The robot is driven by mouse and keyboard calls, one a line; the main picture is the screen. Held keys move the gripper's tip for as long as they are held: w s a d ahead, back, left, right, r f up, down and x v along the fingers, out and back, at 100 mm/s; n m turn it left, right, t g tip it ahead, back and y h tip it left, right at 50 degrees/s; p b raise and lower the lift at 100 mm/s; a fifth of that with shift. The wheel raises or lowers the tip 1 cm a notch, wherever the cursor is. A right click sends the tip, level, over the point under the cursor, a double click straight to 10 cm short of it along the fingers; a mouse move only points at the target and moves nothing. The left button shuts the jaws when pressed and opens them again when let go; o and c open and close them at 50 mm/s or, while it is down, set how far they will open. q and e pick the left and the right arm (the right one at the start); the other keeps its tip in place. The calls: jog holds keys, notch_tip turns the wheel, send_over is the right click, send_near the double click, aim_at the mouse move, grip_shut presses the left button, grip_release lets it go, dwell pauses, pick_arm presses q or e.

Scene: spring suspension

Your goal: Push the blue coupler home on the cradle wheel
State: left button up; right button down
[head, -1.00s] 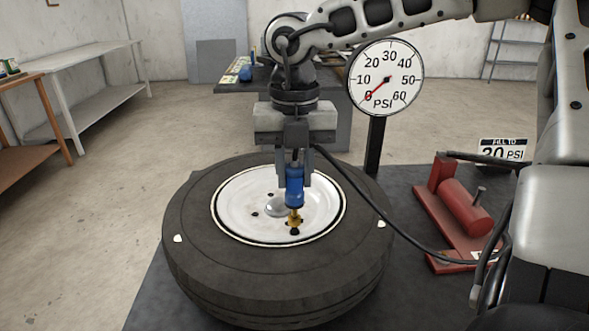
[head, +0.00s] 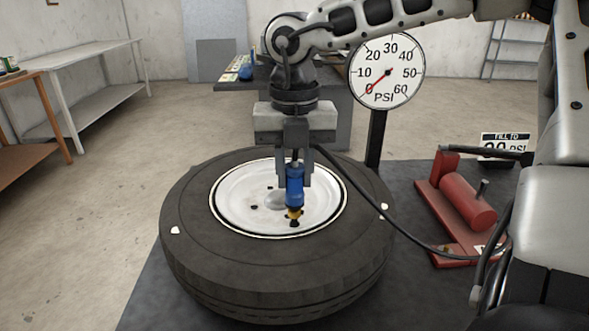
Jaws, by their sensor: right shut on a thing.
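The wheel (head: 200,262) lies flat on the dark mat, its white rim (head: 237,205) facing up. My right gripper (head: 294,182) points down over the rim and is shut on the blue coupler (head: 295,192). The coupler is upright. A short brass-coloured piece (head: 294,212) shows just below it, above a dark spot on the rim; how far the coupler sits over the valve is hidden. A black hose (head: 375,217) runs from the gripper area to the right. My left gripper is not in view.
The round PSI gauge (head: 387,70) stands on a post behind the wheel, its needle near 0. A red pump (head: 466,205) and a fill-to sign (head: 505,145) are at the right. The hose crosses between wheel and pump. Benches stand at the far left.

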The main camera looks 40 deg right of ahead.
jog(key=shift+f, duration=0.3)
jog(key=c, duration=1.1)
grip_release()
jog(key=shift+r, duration=0.1)
jog(key=shift+r+p, duration=0.95)
jog(key=shift+r, duration=0.95)
jog(key=shift+r+p, duration=0.9)
jog(key=shift+r, duration=0.7)
jog(key=shift+f, duration=0.1)
